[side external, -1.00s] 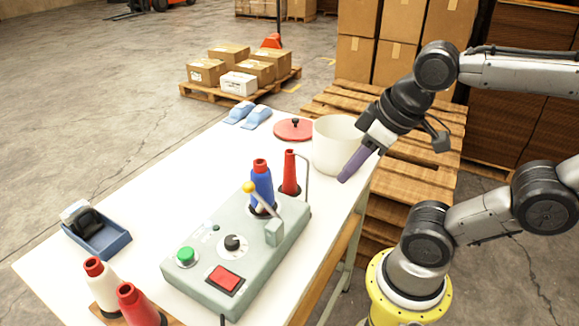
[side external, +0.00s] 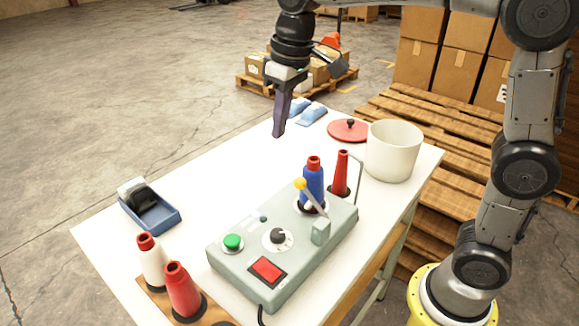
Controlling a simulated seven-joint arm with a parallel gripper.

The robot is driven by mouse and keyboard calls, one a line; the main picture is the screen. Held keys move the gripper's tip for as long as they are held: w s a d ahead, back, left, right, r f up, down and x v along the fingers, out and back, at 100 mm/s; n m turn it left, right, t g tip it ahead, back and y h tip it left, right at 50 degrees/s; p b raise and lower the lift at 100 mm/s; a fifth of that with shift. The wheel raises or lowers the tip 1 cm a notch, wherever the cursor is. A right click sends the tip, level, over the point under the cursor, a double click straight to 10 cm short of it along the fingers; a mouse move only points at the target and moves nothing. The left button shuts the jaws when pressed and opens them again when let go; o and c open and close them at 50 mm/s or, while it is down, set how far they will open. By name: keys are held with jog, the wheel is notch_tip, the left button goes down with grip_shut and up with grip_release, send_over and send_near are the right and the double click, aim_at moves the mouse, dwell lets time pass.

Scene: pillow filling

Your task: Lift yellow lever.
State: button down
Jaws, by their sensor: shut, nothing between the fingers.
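The yellow lever (side external: 301,184) is a yellow ball on a thin metal rod. It stands tilted on the grey-green control box (side external: 235,263), leaning left from a small raised block on the box's right part. A blue bottle with a red cap (side external: 313,180) stands just behind it. My gripper (side external: 279,133) points down above the table, up and slightly left of the lever. It is well apart from the lever. Its dark fingers are together with nothing between them.
The box also has a green button (side external: 232,242), a black knob (side external: 278,236) and a red switch (side external: 268,270). A red cone (side external: 341,175), white pot (side external: 393,150) and red lid (side external: 348,129) stand behind. Red and white bottles are at front left.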

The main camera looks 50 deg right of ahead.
aim_at(312, 202)
notch_tip(312, 202, down, 10)
jog(key=w+f, duration=0.1)
jog(key=shift+s+r, duration=0.4)
jog(key=shift+s, duration=0.5)
jog(key=shift+s+r, duration=0.35)
jog(key=shift+s, duration=0.5)
jog(key=shift+s+r+t, duration=0.25)
jog(key=shift+r+t, duration=0.1)
jog(key=shift+t, duration=0.15)
jog(key=shift+s+r+t, duration=0.3)
jog(key=shift+s+t, duration=0.05)
jog(key=shift+t, duration=0.05)
